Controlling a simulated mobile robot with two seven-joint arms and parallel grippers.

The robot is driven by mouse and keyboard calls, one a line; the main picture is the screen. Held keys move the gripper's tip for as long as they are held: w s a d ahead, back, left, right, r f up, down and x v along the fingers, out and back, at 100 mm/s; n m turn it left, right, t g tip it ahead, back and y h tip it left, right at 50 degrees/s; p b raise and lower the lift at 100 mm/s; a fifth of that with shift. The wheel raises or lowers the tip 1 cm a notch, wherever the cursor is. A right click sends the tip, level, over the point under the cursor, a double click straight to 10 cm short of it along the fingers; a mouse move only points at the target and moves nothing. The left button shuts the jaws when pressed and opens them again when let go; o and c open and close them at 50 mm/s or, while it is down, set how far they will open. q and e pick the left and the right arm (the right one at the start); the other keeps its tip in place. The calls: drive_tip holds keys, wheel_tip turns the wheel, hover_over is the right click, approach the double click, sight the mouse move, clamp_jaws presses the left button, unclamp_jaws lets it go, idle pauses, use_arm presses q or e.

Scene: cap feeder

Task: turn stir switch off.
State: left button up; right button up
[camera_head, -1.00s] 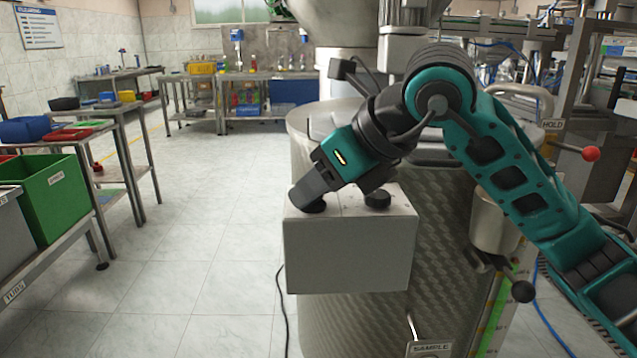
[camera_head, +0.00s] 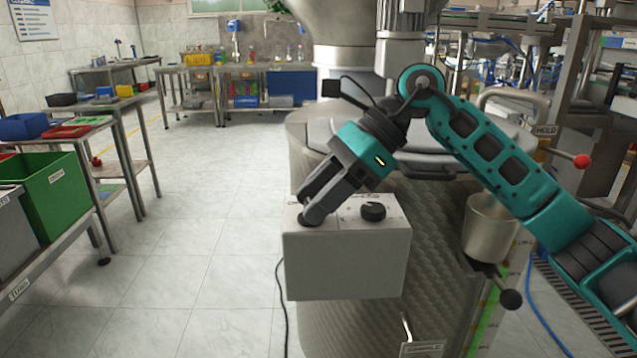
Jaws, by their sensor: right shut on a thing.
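A grey control box (camera_head: 345,262) is fixed to the front of the large metal vessel (camera_head: 450,230). Its top carries two dark knobs. The right-hand knob (camera_head: 373,211) stands free, with partly hidden lettering beside it. My right gripper (camera_head: 310,215) reaches down from the upper right and is shut on the left-hand knob (camera_head: 308,222), which is mostly hidden by the fingers. The label by that knob is largely covered, so I cannot read its setting. My left gripper is not in view.
A metal cup (camera_head: 490,228) and a black ball-ended lever (camera_head: 510,299) are at the vessel's right side. A red-ended lever (camera_head: 581,160) stands further right. Benches with a green bin (camera_head: 55,190) line the left. The tiled floor between is clear.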

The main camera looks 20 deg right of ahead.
drive_tip(key=n+g, duration=0.1)
drive_tip(key=n+g+p, duration=0.1)
drive_tip(key=n, duration=0.1)
drive_tip(key=shift+w+r+n+g, duration=0.15)
drive_tip(key=shift+w+n+g, duration=0.05)
drive_tip(key=shift+n+g, duration=0.1)
drive_tip(key=shift+w+n+g+h+p, duration=0.1)
drive_tip(key=shift+n+g+h+p, duration=0.45)
drive_tip(key=shift+n+g, duration=0.75)
drive_tip(key=shift+n, duration=0.4)
drive_tip(key=o, duration=1.1)
drive_tip(key=shift+c, duration=0.2)
drive_tip(key=p+v, duration=0.5)
drive_tip(key=v, duration=0.7)
drive_tip(key=shift+d+r, duration=0.2)
